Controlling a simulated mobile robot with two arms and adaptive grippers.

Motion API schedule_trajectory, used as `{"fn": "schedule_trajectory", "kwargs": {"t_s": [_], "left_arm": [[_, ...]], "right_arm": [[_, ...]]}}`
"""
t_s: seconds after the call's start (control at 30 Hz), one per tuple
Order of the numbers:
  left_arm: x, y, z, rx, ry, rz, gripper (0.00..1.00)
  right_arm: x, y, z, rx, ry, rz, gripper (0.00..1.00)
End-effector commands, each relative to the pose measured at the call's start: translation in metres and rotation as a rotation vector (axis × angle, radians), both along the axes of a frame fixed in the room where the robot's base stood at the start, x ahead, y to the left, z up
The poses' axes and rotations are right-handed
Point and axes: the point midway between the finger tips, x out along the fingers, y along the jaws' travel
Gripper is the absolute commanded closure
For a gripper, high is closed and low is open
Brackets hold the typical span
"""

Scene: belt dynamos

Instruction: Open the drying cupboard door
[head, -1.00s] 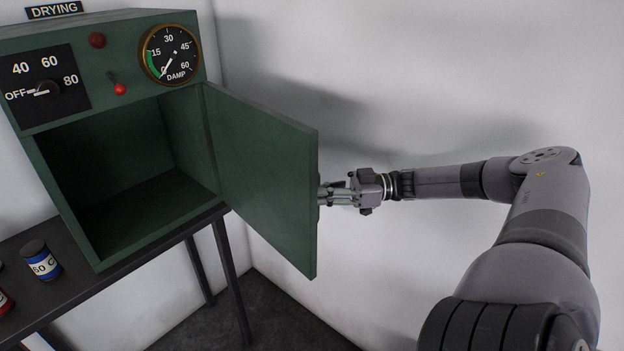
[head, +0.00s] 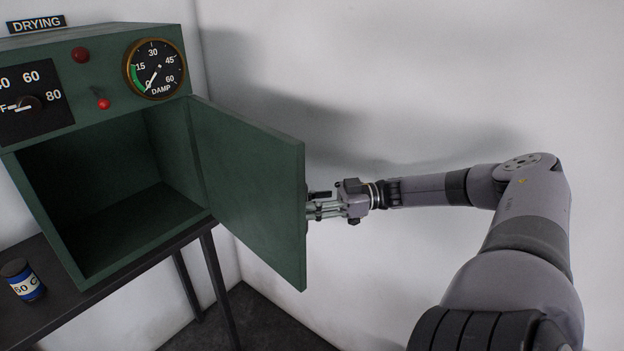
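The green drying cupboard (head: 95,120) stands on a dark table at the left, under a DRYING sign (head: 37,24). Its door (head: 250,180) is hinged on the right side and stands wide open, and the inside looks empty. My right gripper (head: 312,207) is at the outer face of the door, by its free edge. The fingertips and any handle there are partly hidden by the door, so I cannot see whether the fingers hold anything. My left gripper is out of view.
The dark table (head: 120,302) carries a blue jar (head: 22,280) left of the cupboard. A damp gauge (head: 155,69), a red-tipped switch (head: 103,103) and a dial (head: 28,103) are on the cupboard front. A white wall is close behind my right arm.

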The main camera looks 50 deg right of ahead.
Motion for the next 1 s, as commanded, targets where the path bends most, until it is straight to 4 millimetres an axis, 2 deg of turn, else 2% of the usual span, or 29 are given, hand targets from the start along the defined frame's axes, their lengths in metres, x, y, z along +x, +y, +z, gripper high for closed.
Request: {"fn": "schedule_trajectory", "kwargs": {"t_s": [0.27,0.43,0.7,0.83,1.0], "left_arm": [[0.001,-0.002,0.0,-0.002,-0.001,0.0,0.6],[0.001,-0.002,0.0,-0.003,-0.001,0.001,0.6],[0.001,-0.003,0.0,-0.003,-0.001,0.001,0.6],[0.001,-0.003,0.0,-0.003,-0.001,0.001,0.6],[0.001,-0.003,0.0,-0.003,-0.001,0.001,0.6]], "right_arm": [[-0.007,-0.008,0.003,0.008,-0.013,0.006,0.69],[-0.015,-0.019,0.0,0.005,-0.008,-0.005,0.69],[-0.054,-0.069,-0.001,0.001,0.001,-0.006,0.69],[-0.066,-0.084,0.0,0.0,0.0,-0.004,0.69],[-0.074,-0.093,0.0,0.001,-0.001,-0.001,0.69]]}}
